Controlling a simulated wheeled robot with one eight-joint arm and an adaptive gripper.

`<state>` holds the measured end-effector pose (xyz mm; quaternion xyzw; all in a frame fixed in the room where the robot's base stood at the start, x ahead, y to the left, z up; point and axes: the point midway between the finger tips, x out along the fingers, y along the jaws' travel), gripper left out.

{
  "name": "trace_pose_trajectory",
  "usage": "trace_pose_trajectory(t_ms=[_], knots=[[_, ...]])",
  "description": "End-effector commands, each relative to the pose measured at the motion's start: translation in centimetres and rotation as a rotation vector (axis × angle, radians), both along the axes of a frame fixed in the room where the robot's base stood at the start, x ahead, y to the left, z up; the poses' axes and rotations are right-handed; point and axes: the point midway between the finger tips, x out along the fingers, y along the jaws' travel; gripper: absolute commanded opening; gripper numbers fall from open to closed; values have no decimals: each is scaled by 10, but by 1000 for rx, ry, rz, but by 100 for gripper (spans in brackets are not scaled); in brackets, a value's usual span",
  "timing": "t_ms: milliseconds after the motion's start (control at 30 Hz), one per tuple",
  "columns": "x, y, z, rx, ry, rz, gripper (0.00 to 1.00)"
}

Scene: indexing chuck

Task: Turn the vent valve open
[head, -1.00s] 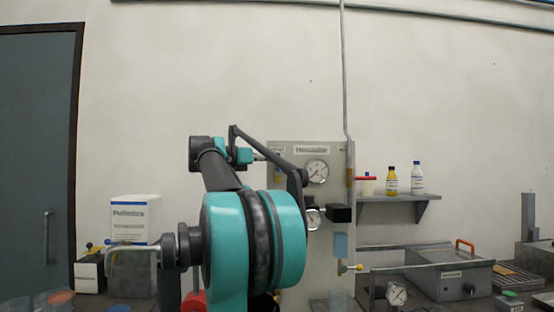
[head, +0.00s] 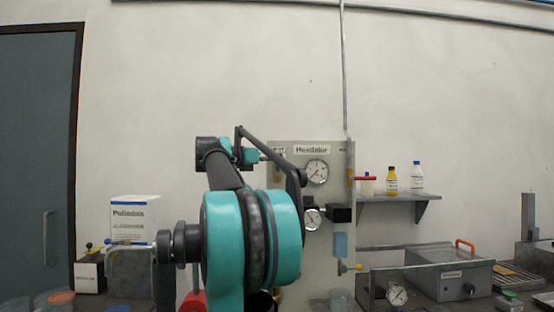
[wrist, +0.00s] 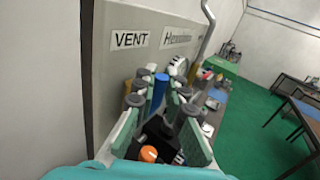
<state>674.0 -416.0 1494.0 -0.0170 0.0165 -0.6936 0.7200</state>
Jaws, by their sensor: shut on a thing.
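The vent valve sits on the grey panel under the VENT label (wrist: 130,40). My gripper (wrist: 159,72) is at the panel in the wrist view, its two fingers close around a blue piece (wrist: 159,88), which looks like the valve's handle. The fingers hide much of the valve, so its angle is hard to read. In the head view my gripper (head: 256,156) is at the panel's upper left, beside the small label there, and my arm covers most of the valve.
The grey panel (head: 325,270) carries two round gauges, the upper (head: 316,172) and the lower (head: 312,218). A black block (head: 340,213) juts out beside the lower gauge. A shelf (head: 400,199) with bottles is to the right. A white box (head: 128,208) stands left.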

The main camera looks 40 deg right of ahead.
Motion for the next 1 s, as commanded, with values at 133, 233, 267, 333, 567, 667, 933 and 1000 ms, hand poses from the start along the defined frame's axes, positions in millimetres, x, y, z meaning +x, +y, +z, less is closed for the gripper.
trace_pose_trajectory(t_ms=[133, 233, 267, 333, 567, 667, 933, 1000], knots=[[0, 0, 0, 0, 0, 0, 0], [0, 0, 0, 6, -3, 0, 0], [-1, -1, 0, 13, -8, -1, 0], [-1, -3, 1, 38, -23, -1, 0], [-3, -5, 0, 85, -54, -1, 0], [-3, -5, 0, 85, -53, 0, 0], [-3, -5, 0, 84, -53, 0, 33], [-3, -5, 0, 84, -53, 0, 33]])
